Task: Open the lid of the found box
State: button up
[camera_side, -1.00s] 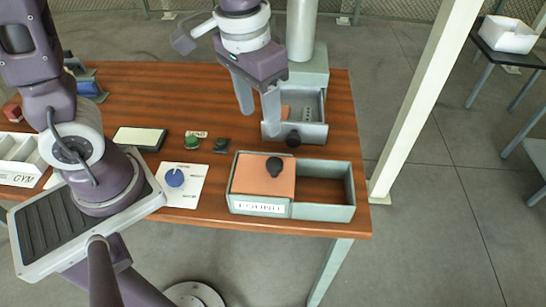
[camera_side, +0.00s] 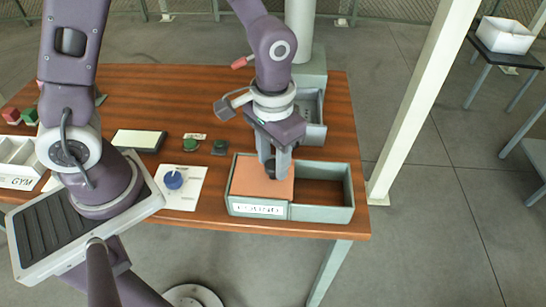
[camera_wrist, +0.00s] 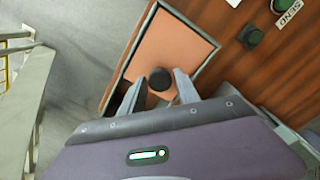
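The found box (camera_side: 322,213) is a grey-green tray at the table's front right, with a label partly readable as "FOUND". Its salmon-coloured lid (camera_side: 249,179) covers the left part; the right part is uncovered and shows an empty brown floor. A black round knob (camera_wrist: 160,79) stands on the lid. My gripper (camera_side: 275,170) is low over the lid, pointing down, with its fingers on either side of the knob. In the wrist view my gripper (camera_wrist: 158,82) is open, with small gaps between the fingers and the knob. In the side view the fingers partly hide the knob.
Behind my gripper is a grey drawer unit (camera_side: 314,127). A white tray marked GYM (camera_side: 17,183) is at far left. A white post (camera_side: 415,110) rises right of the table.

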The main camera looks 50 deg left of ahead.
grip_shut()
dwell(1.1)
